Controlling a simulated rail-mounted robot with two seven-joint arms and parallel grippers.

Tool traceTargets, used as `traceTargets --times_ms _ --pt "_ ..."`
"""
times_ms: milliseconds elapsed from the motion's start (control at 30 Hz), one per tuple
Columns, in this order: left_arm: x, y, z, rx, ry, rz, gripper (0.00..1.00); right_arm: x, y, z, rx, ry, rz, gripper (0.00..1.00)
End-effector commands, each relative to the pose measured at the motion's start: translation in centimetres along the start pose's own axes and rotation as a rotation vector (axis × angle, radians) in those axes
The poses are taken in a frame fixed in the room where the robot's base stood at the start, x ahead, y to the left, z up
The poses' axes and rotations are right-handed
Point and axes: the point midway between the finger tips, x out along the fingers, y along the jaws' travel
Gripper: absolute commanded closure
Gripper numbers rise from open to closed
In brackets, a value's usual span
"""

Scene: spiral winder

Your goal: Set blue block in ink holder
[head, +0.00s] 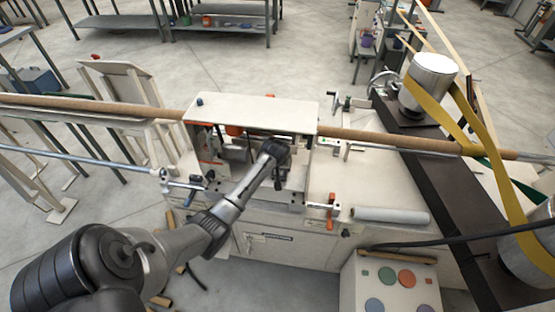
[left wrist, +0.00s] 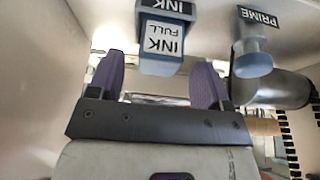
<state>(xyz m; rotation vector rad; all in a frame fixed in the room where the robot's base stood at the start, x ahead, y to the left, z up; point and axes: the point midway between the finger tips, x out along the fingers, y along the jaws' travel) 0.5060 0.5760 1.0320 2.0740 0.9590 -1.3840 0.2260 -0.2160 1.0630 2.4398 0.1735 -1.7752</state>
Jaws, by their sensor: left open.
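In the left wrist view, a blue-grey block (left wrist: 163,38) with an upside-down white label reading "INK FULL" sits under a panel. An "INK" label (left wrist: 170,7) is just above it, which I take as the ink holder; where block and holder meet is unclear. My left gripper (left wrist: 158,70) is open, its two purple fingers apart on either side below the block, with visible gaps. In the head view, my left gripper (head: 279,178) reaches under the white cover of the winder, and the block is hidden there. My right gripper is not in view.
A blue-grey part labelled "PRIME" (left wrist: 252,45) hangs right of the block, near a dark cylinder (left wrist: 285,90). The white cover (head: 255,113) is overhead. A long brown tube (head: 90,104) runs through the machine. A pale roll (head: 390,215) lies on the right bench top.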

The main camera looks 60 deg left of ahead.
Motion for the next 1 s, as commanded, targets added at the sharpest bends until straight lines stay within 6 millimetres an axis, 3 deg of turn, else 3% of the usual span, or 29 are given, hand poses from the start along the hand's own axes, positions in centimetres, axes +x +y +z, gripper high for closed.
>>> traceTargets --times_ms 300,500,667,767,833,1000 --pt "-5.8 0.0 0.0 -0.001 0.002 0.001 0.28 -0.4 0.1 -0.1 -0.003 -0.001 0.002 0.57" --pt "-8.0 0.0 0.0 -0.001 0.000 0.001 0.28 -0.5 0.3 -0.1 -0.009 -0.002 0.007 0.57" --pt "-8.7 0.2 0.8 0.025 0.000 -0.002 0.28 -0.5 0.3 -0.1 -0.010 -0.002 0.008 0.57" --pt "-8.5 0.7 3.5 0.101 0.002 -0.008 0.28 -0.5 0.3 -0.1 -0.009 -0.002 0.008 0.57" --pt "-8.4 1.3 6.9 0.201 0.003 -0.008 0.28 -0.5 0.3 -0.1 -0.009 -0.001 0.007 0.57" --pt "-9.6 2.7 19.2 0.524 -0.007 0.043 0.28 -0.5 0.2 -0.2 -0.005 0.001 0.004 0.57"
